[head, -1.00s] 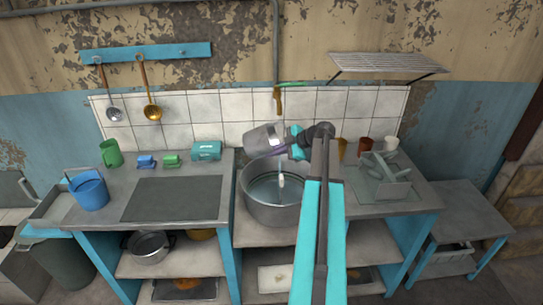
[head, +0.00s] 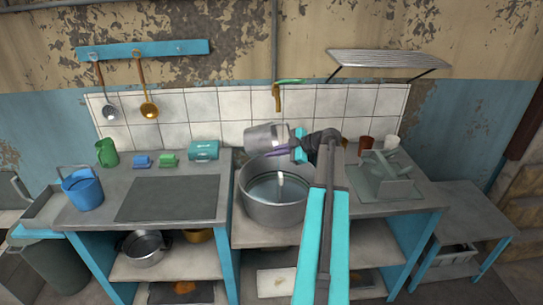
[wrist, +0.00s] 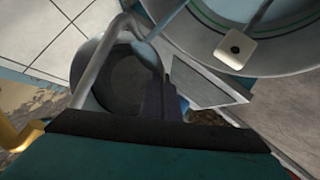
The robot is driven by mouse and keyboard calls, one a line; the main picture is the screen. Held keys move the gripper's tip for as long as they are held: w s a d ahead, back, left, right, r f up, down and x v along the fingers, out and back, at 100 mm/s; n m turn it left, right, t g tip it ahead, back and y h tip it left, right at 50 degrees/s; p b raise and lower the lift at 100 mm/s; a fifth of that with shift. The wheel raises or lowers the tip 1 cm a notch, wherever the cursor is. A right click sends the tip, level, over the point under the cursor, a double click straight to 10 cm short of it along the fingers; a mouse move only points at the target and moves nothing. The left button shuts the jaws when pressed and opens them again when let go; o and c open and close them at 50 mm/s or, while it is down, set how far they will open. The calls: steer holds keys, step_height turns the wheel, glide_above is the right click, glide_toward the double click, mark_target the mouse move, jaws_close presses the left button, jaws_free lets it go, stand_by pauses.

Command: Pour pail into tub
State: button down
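The pail (head: 264,138) is a grey metal bucket, held tilted well onto its side above the back of the tub. The tub (head: 277,212) is a wide grey metal pot with pale liquid inside, standing on the counter. My gripper (head: 297,148) is at the pail's right end and appears shut on it. The wrist view shows the pail (wrist: 88,52) close up, with its handle crossing in front, and the tub (wrist: 190,45) at upper right. A small white block (wrist: 236,48) is in the tub. I see no clear stream between pail and tub.
A blue bucket (head: 82,190) stands at the counter's left end. A tap (head: 277,98) hangs above.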

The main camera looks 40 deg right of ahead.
steer(key=shift+s+d+f+t+y+b, duration=0.2)
steer(key=shift+f+t+y+b, duration=0.5)
steer(key=shift+b, duration=1.55)
steer(key=shift+r, duration=0.25)
steer(key=shift+a, duration=0.1)
